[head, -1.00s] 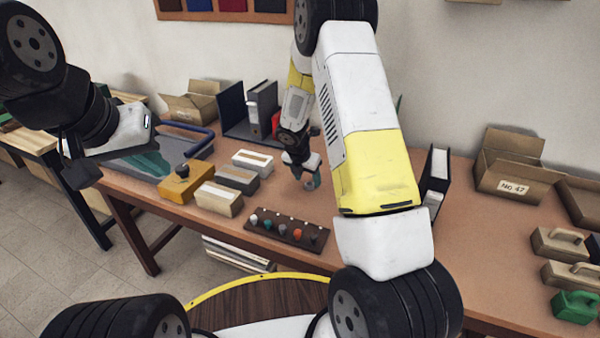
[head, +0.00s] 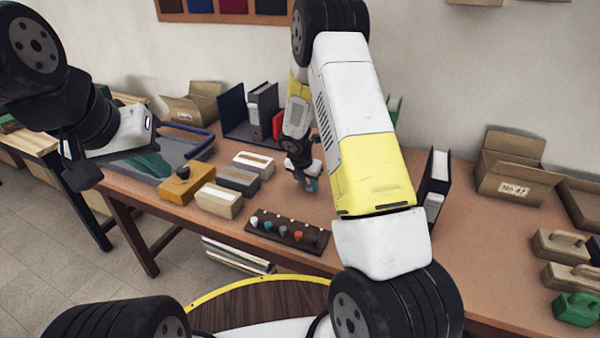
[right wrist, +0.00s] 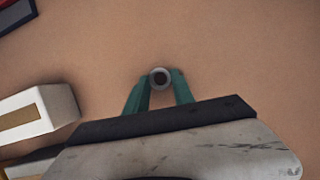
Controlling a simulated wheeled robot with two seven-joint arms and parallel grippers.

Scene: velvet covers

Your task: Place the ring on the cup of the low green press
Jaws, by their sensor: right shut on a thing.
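My right gripper (head: 312,185) hangs low over the middle of the table. In the right wrist view its teal fingers (right wrist: 160,84) are shut on a small round grey piece with a dark centre, the ring (right wrist: 160,77) by its look. My left gripper (head: 152,166) is at the left, in front of a grey tray; its jaw opening is unclear. A low green piece with a handle (head: 577,309) stands at the right edge. Another green thing (head: 394,108) shows partly behind my right arm. I cannot tell which is the press, and I make out no cup.
A dark rack with coloured knobs (head: 288,233) lies near the front edge. A yellow box (head: 187,184) and pale blocks (head: 219,200) stand left of the right gripper. Binders (head: 262,112) stand behind; a carton (head: 514,167) is at right. Table right of my arm is partly clear.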

